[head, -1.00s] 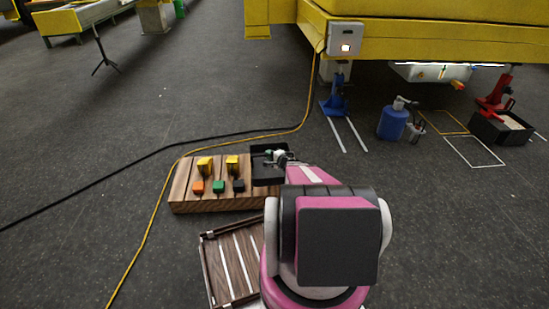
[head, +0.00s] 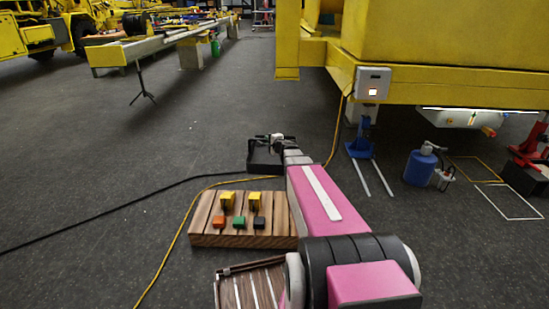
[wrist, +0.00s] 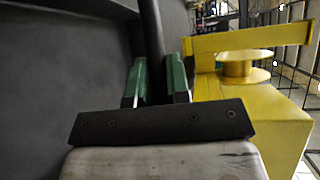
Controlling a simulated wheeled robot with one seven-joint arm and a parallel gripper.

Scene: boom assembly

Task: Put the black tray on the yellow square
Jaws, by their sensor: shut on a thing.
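The black tray (head: 256,165) is in the head view, beyond the wooden block board and clear of it. My gripper (head: 278,142) is at the tray's far right part, at the end of my outstretched pink arm. In the wrist view, the green fingers of my gripper (wrist: 157,75) are shut on a dark wall of the tray (wrist: 60,70), whose broad dark surface fills the left side.
A white outlined square (head: 510,185) lies beside the yellow one. A blue canister (head: 420,166), a blue jack (head: 362,140) and a red jack (head: 530,145) stand near. The wooden board (head: 205,225) carries coloured blocks. Cables cross the floor. A large yellow machine (head: 440,85) overhangs the right.

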